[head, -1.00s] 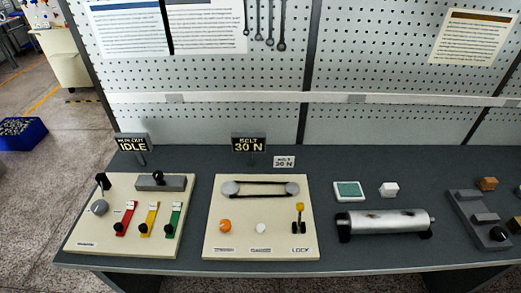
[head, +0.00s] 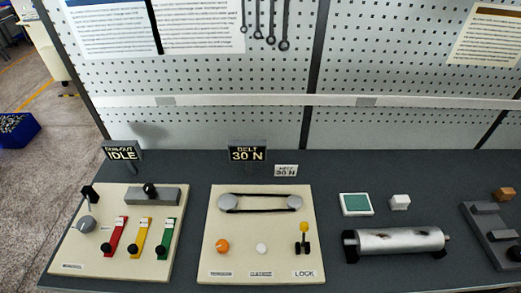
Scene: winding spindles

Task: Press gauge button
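The belt panel (head: 213,258) is a cream board in the middle of the bench. It carries a black belt (head: 260,196) around two grey pulleys, an orange knob (head: 222,246), a white round button (head: 261,248) and a yellow-topped lever (head: 304,230) above a LOCK label. The white button sits above a small label that looks like GAUGE, too small to read surely. A sign (head: 247,154) behind the panel reads BELT 30 N, and a small white card (head: 286,170) also shows 30 N. Neither of my grippers is in view.
A second cream panel (head: 70,255) with red, yellow and green levers stands left, behind it an IDLE sign (head: 122,153). A metal roller (head: 400,241), a green-topped block (head: 355,204) and a white cube (head: 400,202) lie right. The pegboard (head: 220,75) closes the back.

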